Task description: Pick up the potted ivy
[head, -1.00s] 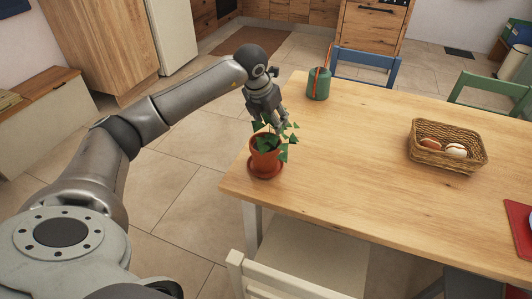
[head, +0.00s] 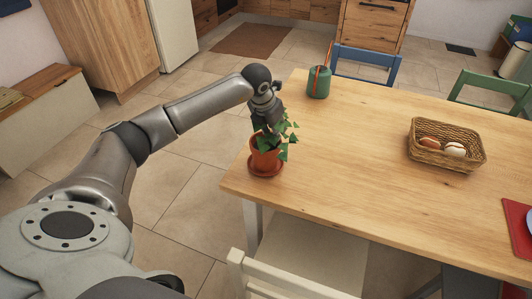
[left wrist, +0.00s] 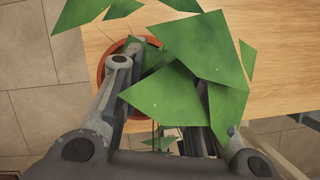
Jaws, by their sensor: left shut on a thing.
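The potted ivy (head: 265,154) is a terracotta pot with green leaves, upright on a reddish saucer (head: 266,170) at the table's near left corner. My left gripper (head: 268,128) reaches down into it from above and is shut on it. In the left wrist view the ivy's leaves (left wrist: 185,95) cover much of the space between the fingers, and the orange pot rim (left wrist: 103,68) shows beside the left finger. Where exactly the fingertips touch is hidden by the leaves. My right gripper is not in view.
The wooden table (head: 350,150) has clear room right of the pot. A white chair (head: 300,255) stands at the near edge.

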